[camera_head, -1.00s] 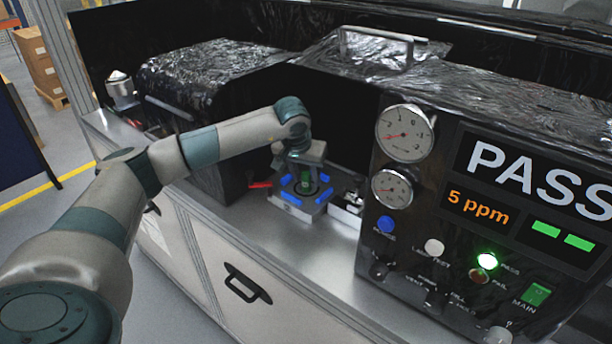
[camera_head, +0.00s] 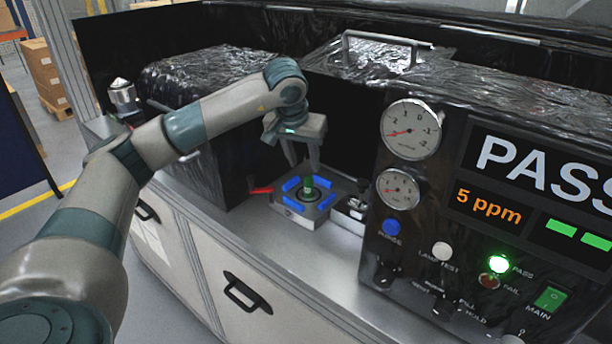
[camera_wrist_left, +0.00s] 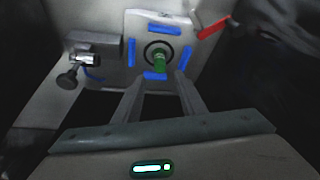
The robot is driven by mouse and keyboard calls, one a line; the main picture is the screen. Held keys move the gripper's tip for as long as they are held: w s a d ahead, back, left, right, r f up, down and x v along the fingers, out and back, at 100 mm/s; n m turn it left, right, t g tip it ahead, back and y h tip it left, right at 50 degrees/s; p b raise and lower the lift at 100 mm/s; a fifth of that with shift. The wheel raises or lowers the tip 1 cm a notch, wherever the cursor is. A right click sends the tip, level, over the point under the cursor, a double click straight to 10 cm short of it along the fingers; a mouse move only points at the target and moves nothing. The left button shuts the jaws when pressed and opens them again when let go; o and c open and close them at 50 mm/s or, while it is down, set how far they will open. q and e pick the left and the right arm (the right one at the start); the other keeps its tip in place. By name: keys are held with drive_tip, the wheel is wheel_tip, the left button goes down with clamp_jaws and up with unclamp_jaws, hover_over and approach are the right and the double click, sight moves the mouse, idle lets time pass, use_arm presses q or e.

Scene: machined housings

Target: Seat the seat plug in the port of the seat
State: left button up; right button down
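The seat (camera_head: 303,201) is a grey metal block with blue pads around a dark ring, on the bench between the black housing and the gauge panel. The green seat plug (camera_head: 308,184) stands upright in the middle of the ring, at the port; how deep it sits I cannot tell. The plug also shows in the left wrist view (camera_wrist_left: 160,66). My left gripper (camera_head: 301,165) is open and empty above the plug, its two fingers apart and pointing down at the seat (camera_wrist_left: 137,30). My right gripper is not in view.
A black panel with gauges (camera_head: 411,129) stands right of the seat and reads PASS and 5 ppm. A small metal fixture (camera_head: 351,208) sits beside the seat. A red lever (camera_head: 261,190) lies at its left. The bench front (camera_head: 290,240) is clear.

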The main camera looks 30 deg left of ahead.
use_arm(q)
drive_tip(key=shift+v, duration=1.3)
